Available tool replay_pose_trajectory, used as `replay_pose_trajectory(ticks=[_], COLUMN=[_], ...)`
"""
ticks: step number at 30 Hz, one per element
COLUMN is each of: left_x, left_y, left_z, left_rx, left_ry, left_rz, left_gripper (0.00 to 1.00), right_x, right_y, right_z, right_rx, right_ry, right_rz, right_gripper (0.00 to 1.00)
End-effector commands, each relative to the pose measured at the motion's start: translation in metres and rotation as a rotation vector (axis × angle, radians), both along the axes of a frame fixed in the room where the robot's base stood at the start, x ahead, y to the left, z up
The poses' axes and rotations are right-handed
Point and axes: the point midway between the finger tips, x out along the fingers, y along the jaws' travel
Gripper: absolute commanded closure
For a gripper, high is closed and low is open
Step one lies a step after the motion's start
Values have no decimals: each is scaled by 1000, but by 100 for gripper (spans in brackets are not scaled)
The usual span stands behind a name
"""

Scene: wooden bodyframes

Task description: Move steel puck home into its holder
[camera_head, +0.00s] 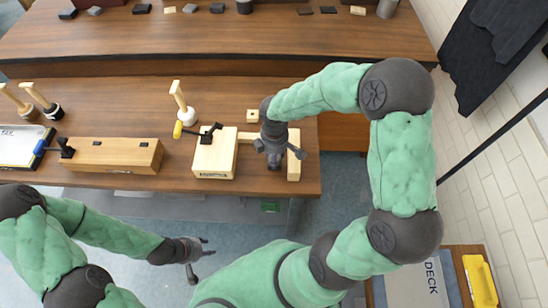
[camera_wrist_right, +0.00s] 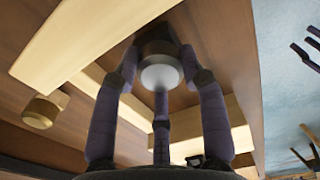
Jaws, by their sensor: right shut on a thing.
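My right gripper (camera_head: 273,148) reaches down over the right end of the wooden bench. In the right wrist view its three dark fingers (camera_wrist_right: 160,110) close around a steel puck (camera_wrist_right: 161,76), whose pale round end faces the camera. In the head view the puck is mostly hidden under the hand. Pale wooden bars (camera_head: 294,164) stand beside the hand and also show in the wrist view (camera_wrist_right: 85,45). They may be the holder; I cannot tell whether the puck touches them. My left gripper (camera_head: 198,257) is open and empty in front of the bench.
A pale wooden box (camera_head: 213,160) with a black clamp stands just left of the hand. A small block (camera_head: 252,116) sits behind. The bench's right edge is close.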

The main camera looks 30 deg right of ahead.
Motion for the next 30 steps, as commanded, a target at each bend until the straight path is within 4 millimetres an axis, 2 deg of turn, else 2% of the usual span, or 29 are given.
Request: replay_pose_trajectory(ticks=[30], left_x=[0], left_y=[0], left_z=[11], left_rx=[0], left_ry=[0], left_rz=[0], left_gripper=[60], right_x=[0], right_y=[0], right_z=[13], right_rx=[0], right_ry=[-1], right_rz=[0], right_gripper=[97])
